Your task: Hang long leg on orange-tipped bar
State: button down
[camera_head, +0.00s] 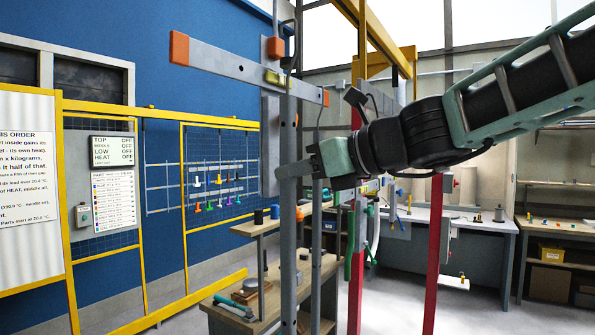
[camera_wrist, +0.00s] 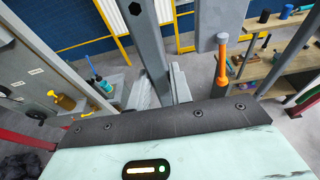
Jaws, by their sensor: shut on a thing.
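The orange-tipped bar (camera_head: 225,63) is a flat grey bar high in the head view, with orange ends and a small yellow piece near its middle. My gripper (camera_head: 297,167) reaches in from the right, shut on the long grey leg (camera_head: 288,230). The leg stands roughly upright and runs from near the bar down past the frame's bottom. Its upper end overlaps the bar in the picture; I cannot tell whether they touch. In the wrist view the leg (camera_wrist: 146,50) rises from between my gripper's fingers (camera_wrist: 172,88), with a dark hole near the top edge.
A second grey upright (camera_head: 317,240) stands close to the leg's right. Red posts (camera_head: 434,250) stand further right. A wooden bench (camera_head: 262,305) with tools is below. A yellow-framed blue wall is at left. In the wrist view an orange rod (camera_wrist: 221,60) is right of the leg.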

jog(key=shift+r+b+x, duration=0.15)
jog(key=shift+b+x, duration=0.05)
jog(key=shift+x, duration=1.15)
jog(key=shift+r+b+x, duration=0.1)
jog(key=shift+b+x, duration=0.05)
jog(key=shift+x, duration=1.2)
jog(key=shift+w+a, duration=0.15)
